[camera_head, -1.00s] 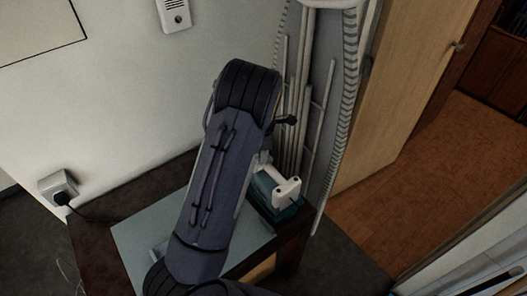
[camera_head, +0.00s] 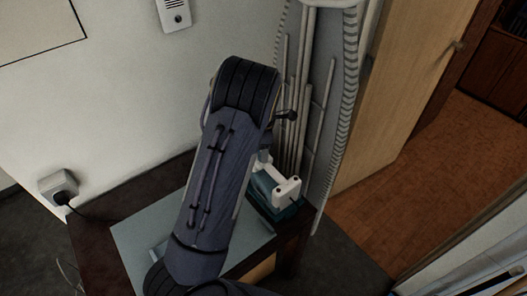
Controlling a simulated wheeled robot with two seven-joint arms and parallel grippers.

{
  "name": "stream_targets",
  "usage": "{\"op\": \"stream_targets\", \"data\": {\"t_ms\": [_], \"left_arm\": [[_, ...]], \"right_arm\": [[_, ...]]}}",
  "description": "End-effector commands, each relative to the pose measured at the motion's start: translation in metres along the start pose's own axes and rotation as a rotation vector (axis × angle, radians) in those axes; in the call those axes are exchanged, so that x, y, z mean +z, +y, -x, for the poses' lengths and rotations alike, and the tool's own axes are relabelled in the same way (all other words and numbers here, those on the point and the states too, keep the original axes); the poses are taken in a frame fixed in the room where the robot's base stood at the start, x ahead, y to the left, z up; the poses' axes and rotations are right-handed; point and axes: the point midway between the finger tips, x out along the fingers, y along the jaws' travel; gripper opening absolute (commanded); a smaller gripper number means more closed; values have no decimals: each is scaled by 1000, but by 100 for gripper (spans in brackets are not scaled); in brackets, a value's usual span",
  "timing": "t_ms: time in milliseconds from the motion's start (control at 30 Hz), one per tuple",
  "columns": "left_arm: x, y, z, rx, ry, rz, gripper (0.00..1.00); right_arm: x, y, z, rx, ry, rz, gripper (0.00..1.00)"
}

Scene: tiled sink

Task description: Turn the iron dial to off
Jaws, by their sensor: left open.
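A teal iron (camera_head: 270,208) sits at the right end of the table, partly covered by my arm and gripper. Its dial cannot be made out. My left arm crosses the middle of the view, and its white left gripper (camera_head: 286,191) is over the iron, close to its top. The fingers are open, but I cannot tell whether they touch the iron. My right gripper is not in view.
The dark table (camera_head: 97,248) has a pale grey sheet (camera_head: 140,232) on it. A wall socket with a plug (camera_head: 60,187) is at left. A folded ironing board (camera_head: 325,85) leans behind the iron. A wooden door (camera_head: 405,80) stands at right, with open floor beside it.

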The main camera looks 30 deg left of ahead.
Motion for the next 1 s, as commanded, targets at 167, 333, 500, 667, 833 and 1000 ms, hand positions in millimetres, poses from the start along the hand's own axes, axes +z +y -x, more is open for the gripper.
{"op": "stream_targets", "data": {"t_ms": [167, 333, 500, 667, 833, 1000], "left_arm": [[0, 1, 33, 5, -3, -2, 53], [0, 1, 55, 4, -2, -1, 53], [0, 0, 63, 1, 0, 0, 53], [0, 0, 63, 1, 0, 0, 53], [0, 0, 62, -2, -1, -48, 53], [-2, -3, 57, -17, -5, -425, 53]], "right_arm": [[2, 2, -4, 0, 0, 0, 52], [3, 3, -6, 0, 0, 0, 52], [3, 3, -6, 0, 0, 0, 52], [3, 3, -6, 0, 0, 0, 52], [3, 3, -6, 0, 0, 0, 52], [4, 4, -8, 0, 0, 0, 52]]}}
